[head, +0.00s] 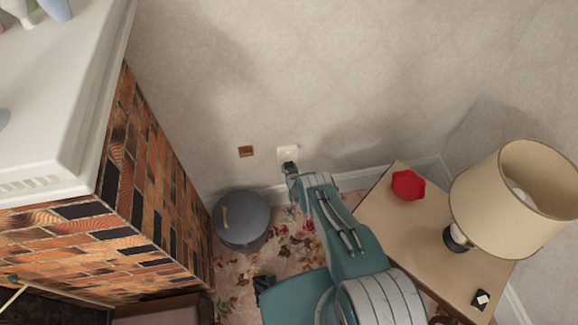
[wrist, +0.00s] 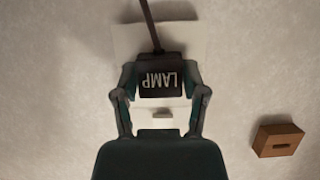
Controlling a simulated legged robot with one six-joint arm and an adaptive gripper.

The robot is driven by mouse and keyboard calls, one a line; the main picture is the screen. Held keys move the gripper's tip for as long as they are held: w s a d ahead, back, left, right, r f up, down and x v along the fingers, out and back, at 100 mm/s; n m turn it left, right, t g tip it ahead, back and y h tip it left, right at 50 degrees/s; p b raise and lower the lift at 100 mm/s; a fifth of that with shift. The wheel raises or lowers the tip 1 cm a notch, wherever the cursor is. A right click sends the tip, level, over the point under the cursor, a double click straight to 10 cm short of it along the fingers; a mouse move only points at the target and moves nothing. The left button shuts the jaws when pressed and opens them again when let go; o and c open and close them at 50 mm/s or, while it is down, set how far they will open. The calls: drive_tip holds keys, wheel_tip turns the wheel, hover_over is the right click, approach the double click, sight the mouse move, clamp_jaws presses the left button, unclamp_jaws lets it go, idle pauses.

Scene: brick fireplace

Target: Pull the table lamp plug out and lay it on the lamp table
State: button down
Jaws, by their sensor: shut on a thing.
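The black lamp plug (wrist: 160,78), marked LAMP, sits at the pale wall outlet plate (wrist: 190,48). A dark cord runs from it to the top edge of the wrist view. My gripper (wrist: 160,88) is shut on the plug, one finger at each side. In the head view the plug (head: 289,167) shows as a dark bit at the lower part of the outlet (head: 287,154), with my gripper (head: 291,174) at it. Whether the prongs are fully in is hidden. The lamp table (head: 400,225) stands right of my arm and bears the table lamp (head: 510,200).
A red hexagonal dish (head: 408,185) and a small black-and-white item (head: 480,299) lie on the lamp table. A small brown wall box (head: 246,151) is left of the outlet. A grey lidded bin (head: 241,220) stands below, beside the brick fireplace (head: 150,190). The middle of the tabletop is clear.

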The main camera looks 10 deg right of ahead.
drive_tip(key=shift+s, duration=3)
